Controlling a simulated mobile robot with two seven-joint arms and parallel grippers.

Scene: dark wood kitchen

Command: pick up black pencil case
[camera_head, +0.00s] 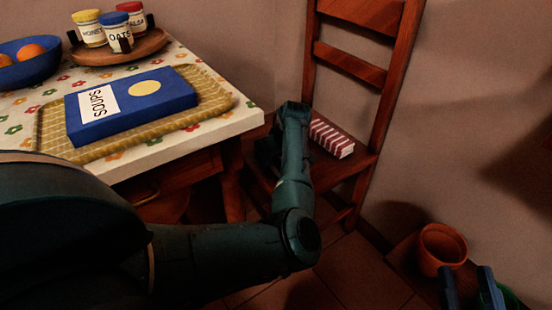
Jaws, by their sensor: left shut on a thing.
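My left arm comes in from the left and reaches over the seat of the wooden chair. My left gripper (272,145) is low beside the table's right corner, shut on a dark thing that fits the black pencil case. Its outline merges with the gripper and the shadow, and my wrist hides part of it. I cannot tell whether it touches the seat. My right gripper (468,287) shows only as two blue fingers at the bottom right. They are apart with nothing seen between them.
A red-and-white striped box (332,138) lies on the chair (362,165), just right of my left wrist. The table (225,125) holds a tray (215,100) with a blue soups book (150,100), jars and a fruit bowl (30,65). A terracotta pot (441,250) stands near my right gripper.

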